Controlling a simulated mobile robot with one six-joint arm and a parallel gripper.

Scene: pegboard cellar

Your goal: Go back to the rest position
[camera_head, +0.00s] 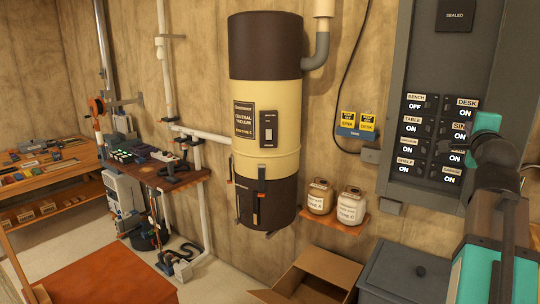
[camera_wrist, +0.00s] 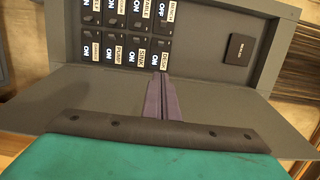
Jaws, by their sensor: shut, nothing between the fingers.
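My gripper (camera_wrist: 160,78) shows in the wrist view as two dark purple fingers pressed together, with nothing between them. Their tips point at the grey breaker panel (camera_wrist: 200,50), close to the lower edge of its switch rows; I cannot tell whether they touch it. In the head view my arm comes in at the right and stands in front of the panel (camera_head: 395,160), covering part of its right switch column. The fingers cannot be made out there. The BENCH switch (camera_head: 415,102) reads OFF; the other readable labels, such as DESK (camera_head: 467,108), read ON.
A cream and brown central vacuum (camera_head: 265,165) hangs on the wall. Two jars (camera_head: 320,197) stand on a small shelf left of the panel. An open cardboard box (camera_head: 315,275) and a dark lidded bin (camera_head: 400,275) stand below. A wooden table (camera_head: 100,280) is at front left.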

